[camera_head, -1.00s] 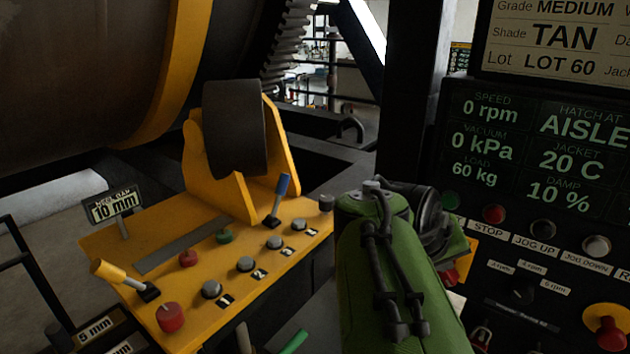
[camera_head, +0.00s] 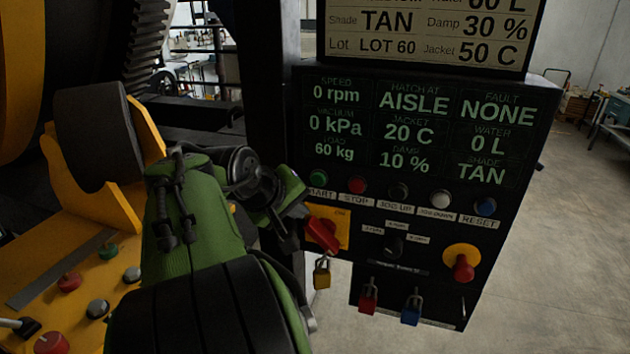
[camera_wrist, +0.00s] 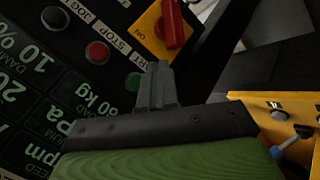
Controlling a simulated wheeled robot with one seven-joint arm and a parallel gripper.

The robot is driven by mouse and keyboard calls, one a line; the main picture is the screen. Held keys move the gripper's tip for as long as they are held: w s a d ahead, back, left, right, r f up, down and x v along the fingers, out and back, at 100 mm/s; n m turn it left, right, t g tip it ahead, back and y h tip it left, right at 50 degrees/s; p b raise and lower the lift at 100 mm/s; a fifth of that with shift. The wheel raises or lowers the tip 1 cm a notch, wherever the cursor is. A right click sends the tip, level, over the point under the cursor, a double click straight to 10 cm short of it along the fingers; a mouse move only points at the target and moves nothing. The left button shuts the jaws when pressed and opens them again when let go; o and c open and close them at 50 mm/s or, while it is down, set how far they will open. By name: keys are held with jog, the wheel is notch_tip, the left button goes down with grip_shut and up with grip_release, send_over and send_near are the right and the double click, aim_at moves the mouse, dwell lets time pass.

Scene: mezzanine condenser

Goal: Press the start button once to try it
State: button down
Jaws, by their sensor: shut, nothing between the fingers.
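The green start button (camera_head: 319,178) is at the left end of the button row on the black control panel (camera_head: 340,275), above a partly covered label ending in "ART". In the wrist view the green button (camera_wrist: 133,82) shows just beside my fingertips, partly hidden. My gripper (camera_head: 294,222) is at the panel's left edge, below and left of the start button in the head view. In the wrist view my gripper (camera_wrist: 156,78) is shut and empty, its fingers pointing toward the button row. I cannot tell whether they touch the panel.
The red stop button (camera_head: 357,185) is right of start. A red rotary handle (camera_head: 322,235) on a yellow plate marked ON is close by my fingers. A red emergency knob (camera_head: 462,266) and several padlocks are lower. The display reads 0 rpm and fault NONE. Open floor lies right.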

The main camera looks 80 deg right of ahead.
jog(key=d+p, duration=0.1)
jog(key=d, duration=0.6)
jog(key=shift+s+p, duration=0.35)
jog(key=shift+d, duration=0.15)
dwell(1.4)
jog(key=shift+d, duration=0.4)
jog(key=shift+d+p, duration=0.4)
jog(key=shift+p, duration=0.05)
dwell(0.5)
jog(key=shift+a+b, duration=0.3)
jog(key=shift+a, duration=0.6)
jog(key=shift+w+a+b, duration=0.15)
jog(key=shift+a+b, duration=0.1)
jog(key=shift+a, duration=1)
jog(key=shift+w+a+b, duration=0.1)
jog(key=shift+a+b, duration=0.1)
jog(key=shift+a, duration=1.05)
